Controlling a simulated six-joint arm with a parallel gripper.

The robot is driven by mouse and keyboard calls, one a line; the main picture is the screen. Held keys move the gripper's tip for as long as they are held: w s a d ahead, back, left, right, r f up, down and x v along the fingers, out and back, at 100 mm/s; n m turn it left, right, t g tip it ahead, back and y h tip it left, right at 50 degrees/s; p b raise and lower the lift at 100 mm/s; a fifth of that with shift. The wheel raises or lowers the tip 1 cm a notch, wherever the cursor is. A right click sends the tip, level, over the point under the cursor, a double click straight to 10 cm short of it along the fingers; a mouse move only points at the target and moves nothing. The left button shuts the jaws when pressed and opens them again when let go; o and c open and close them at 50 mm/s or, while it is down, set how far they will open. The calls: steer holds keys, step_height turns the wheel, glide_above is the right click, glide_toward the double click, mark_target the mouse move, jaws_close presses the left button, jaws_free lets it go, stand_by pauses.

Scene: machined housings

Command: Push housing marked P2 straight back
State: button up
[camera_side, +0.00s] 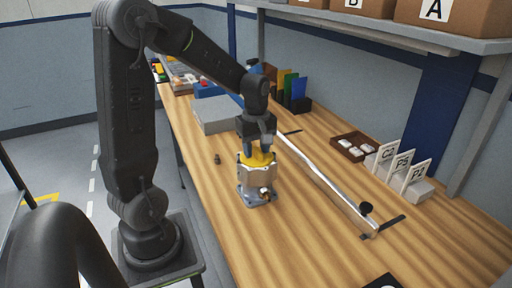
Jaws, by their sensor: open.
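A silvery housing (257,191) with a flanged foot stands upright on the wooden bench (325,240), near the middle of the picture. No marking can be read on the housing. My gripper points down and its jaws are open. The jaws are close to the yellow part, but I cannot tell whether they touch it. A white card marked P2 (417,174) stands at the right of the bench, beside cards marked P5 (401,164) and C2 (387,154).
A long metal rail (325,182) with a black knob runs along the bench right of the housing. A brown tray (352,147) holds white pieces. A grey box (215,114) and coloured upright plates (290,88) stand farther back.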

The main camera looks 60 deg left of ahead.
jaws_close()
stand_by(1.4)
